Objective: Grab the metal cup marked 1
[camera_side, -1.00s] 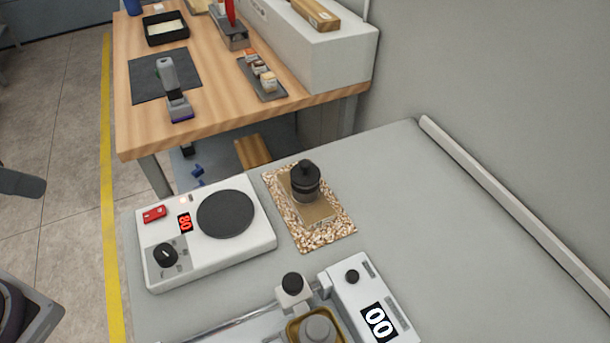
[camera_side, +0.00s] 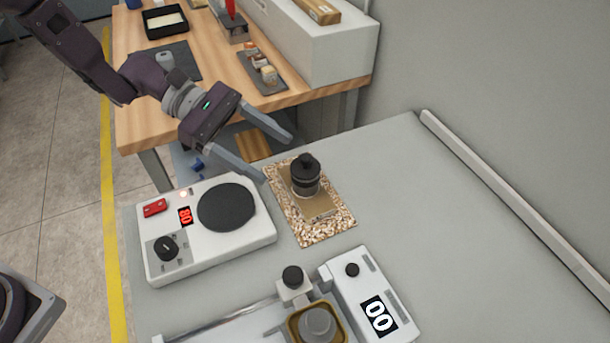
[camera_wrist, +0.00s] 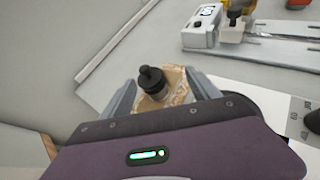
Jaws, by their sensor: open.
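My gripper (camera_side: 277,160) is open and empty, up and to the left of a dark container in the side view, its fingers pointing toward it. This container (camera_side: 306,178) has a black knobbed top and a greyer band below; it stands upright on a speckled mat (camera_side: 312,238). In the wrist view the container (camera_wrist: 152,80) shows between the two fingers (camera_wrist: 160,90), apart from both. I see no mark 1 on it. A grey round piece (camera_side: 317,324) sits in a yellowish holder on the coater. I cannot tell which thing is the metal cup.
A white hotplate (camera_side: 215,254) with a round black plate stands left of the mat. The coater's display box (camera_side: 372,300) is in front. A wooden bench (camera_side: 150,128) with trays and a grey box (camera_side: 335,60) is behind. Grey tabletop right of the mat is clear.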

